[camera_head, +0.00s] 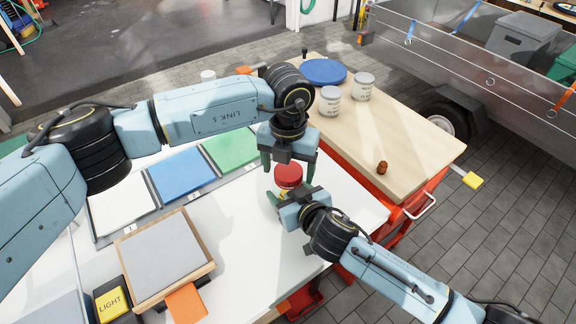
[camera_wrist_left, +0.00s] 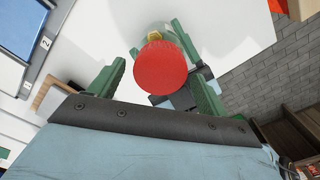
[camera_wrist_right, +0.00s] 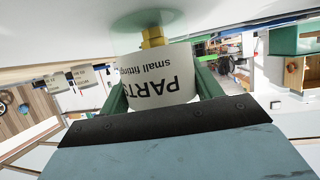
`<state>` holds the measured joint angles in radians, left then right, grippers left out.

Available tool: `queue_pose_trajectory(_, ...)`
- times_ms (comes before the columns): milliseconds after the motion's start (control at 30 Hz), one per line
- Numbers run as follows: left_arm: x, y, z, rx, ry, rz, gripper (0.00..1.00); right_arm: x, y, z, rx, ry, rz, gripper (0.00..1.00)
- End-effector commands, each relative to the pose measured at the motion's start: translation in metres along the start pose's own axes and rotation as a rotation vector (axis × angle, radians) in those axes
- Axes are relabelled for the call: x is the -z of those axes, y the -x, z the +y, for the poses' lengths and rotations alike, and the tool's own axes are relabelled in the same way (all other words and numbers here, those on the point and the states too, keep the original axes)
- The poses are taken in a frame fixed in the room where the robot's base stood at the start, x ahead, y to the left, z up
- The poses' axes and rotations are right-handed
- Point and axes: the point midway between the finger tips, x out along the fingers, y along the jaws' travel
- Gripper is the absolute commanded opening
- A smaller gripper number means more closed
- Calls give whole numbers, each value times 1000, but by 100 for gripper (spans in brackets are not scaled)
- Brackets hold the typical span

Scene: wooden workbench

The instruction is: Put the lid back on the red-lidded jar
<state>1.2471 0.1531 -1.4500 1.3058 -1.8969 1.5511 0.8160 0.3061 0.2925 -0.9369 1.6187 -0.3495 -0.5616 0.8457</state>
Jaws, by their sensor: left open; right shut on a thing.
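The red lid (camera_head: 289,174) is at the top of the jar, and its round top faces me in the left wrist view (camera_wrist_left: 161,68). Whether it is seated on the rim cannot be told. The clear jar's label (camera_wrist_right: 160,90) reads "PARTS small fittings" upside down in the right wrist view, with brass fittings (camera_wrist_right: 152,37) visible through the glass. My right gripper (camera_head: 286,194) is shut on the jar from the side. My left gripper (camera_head: 288,166) is open and points down above the lid, its fingers on either side and apart from it.
A wooden bench top holds two white-labelled jars (camera_head: 330,101) (camera_head: 363,86), a blue disc (camera_head: 323,72) and a small brown object (camera_head: 382,167). White, blue (camera_head: 181,174) and green (camera_head: 230,149) panels lie left of the grippers. A wood-framed grey board (camera_head: 164,255) is nearer. The white table's right part is clear.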

Motion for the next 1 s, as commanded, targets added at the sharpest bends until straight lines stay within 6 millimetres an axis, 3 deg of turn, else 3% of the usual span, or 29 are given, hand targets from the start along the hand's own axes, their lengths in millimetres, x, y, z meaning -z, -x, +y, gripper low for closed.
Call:
queue_pose_trajectory(233, -1, 8, 0, 0, 1, -2, 77, -1, 0, 0, -1, 1, -2, 1)
queue_pose_trajectory(533, 0, 44, 0, -1, 0, -1, 77, -1, 0, 0, -1, 1, -2, 1)
queue_pose_trajectory(867, 0, 45, 0, 0, 7, 1, 74, -1, 0, 0, -1, 1, -2, 1)
queue_pose_trajectory(1000, 0, 47, 0, 0, 85, 0, 74, -1, 0, 0, -1, 1, -2, 1)
